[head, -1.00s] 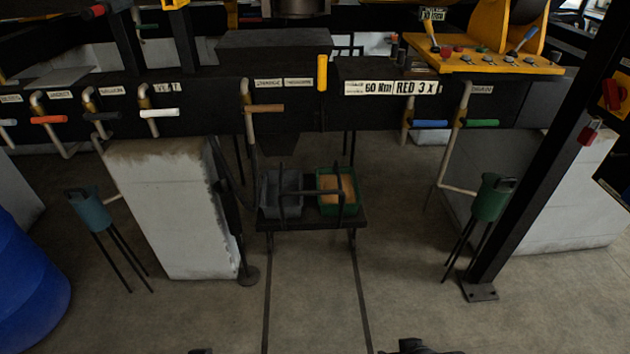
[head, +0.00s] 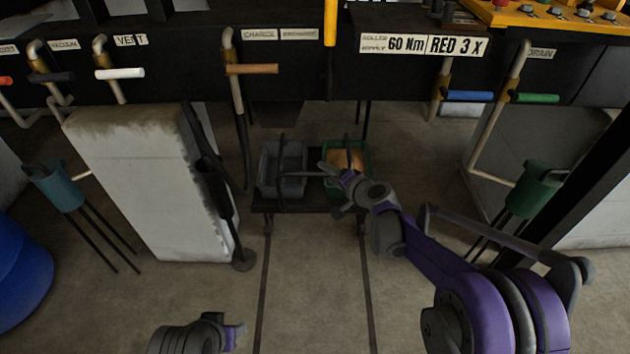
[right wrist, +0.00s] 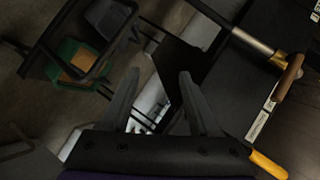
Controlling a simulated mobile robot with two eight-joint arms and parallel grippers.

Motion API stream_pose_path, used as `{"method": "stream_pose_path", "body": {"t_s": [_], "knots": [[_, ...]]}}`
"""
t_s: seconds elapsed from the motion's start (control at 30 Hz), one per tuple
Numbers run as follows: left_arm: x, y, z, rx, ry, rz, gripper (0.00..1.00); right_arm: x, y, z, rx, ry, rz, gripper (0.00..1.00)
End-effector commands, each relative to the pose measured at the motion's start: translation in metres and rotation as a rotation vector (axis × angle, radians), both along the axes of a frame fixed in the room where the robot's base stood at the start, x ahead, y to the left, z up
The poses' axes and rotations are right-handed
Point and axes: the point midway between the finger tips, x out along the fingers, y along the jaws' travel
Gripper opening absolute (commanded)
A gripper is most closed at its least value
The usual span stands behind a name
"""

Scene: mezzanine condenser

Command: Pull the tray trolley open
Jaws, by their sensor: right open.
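The tray trolley (head: 300,208) is a low black platform on two floor rails under the dark bench. It carries a grey tray (head: 268,180) and a green tray (head: 364,174) with something orange-tan inside. A dark bar (head: 300,174) runs across the front of the trays. My right gripper (head: 333,187) is in front of the green tray and overlaps it in the head view; contact cannot be told. In the right wrist view my right gripper (right wrist: 158,98) is open and empty, with the green tray (right wrist: 70,62) at upper left. My left gripper (head: 235,334) is at the bottom edge, its jaws unclear.
A pale block (head: 150,185) stands left of the trolley, with a dark post (head: 215,190) beside it. A teal can on legs (head: 55,185) and a green one (head: 535,190) stand either side. Valve handles line the bench front. The floor between the rails is clear.

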Motion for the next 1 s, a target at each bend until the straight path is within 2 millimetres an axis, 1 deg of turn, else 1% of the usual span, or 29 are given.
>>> {"method": "stream_pose_path", "body": {"t_s": [0.03, 0.07, 0.1, 0.17, 0.2, 0.3, 0.4, 0.5, 0.6, 0.67, 0.77, 1.0], "knots": [[0.0, 0.0, -0.013, 0.0, 0.004, 0.0, 0.5, 0.023, 0.003, -0.029, 0.06, -0.005, -0.03, 0.62], [0.0, 0.0, -0.017, 0.0, 0.006, 0.0, 0.5, 0.034, 0.004, -0.042, 0.096, -0.008, -0.052, 0.62], [0.0, 0.0, -0.023, 0.0, 0.007, 0.0, 0.5, 0.049, 0.005, -0.06, 0.146, -0.012, -0.079, 0.62], [0.0, 0.0, -0.031, 0.0, 0.01, 0.0, 0.5, 0.067, 0.005, -0.087, 0.217, -0.015, -0.12, 0.62], [0.0, 0.0, -0.036, 0.0, 0.012, 0.0, 0.5, 0.078, 0.005, -0.105, 0.26, -0.014, -0.145, 0.62], [0.0, 0.0, -0.047, 0.0, 0.015, 0.0, 0.5, 0.097, 0.004, -0.146, 0.354, -0.012, -0.203, 0.62], [0.0, 0.0, -0.054, 0.0, 0.018, 0.0, 0.5, 0.108, 0.002, -0.176, 0.42, -0.006, -0.246, 0.62], [0.001, 0.0, -0.057, 0.0, 0.019, 0.0, 0.5, 0.114, 0.001, -0.195, 0.461, -0.002, -0.271, 0.62], [0.001, 0.0, -0.059, 0.0, 0.02, 0.0, 0.5, 0.119, 0.001, -0.203, 0.479, -0.001, -0.284, 0.62], [0.001, 0.0, -0.059, 0.0, 0.02, 0.0, 0.5, 0.123, 0.003, -0.205, 0.482, -0.001, -0.286, 0.62], [0.001, 0.0, -0.061, 0.0, 0.021, 0.0, 0.5, 0.135, 0.008, -0.207, 0.481, -0.001, -0.286, 0.62], [0.001, 0.0, -0.07, 0.0, 0.024, 0.0, 0.5, 0.178, 0.027, -0.216, 0.48, 0.0, -0.284, 0.62]]}}
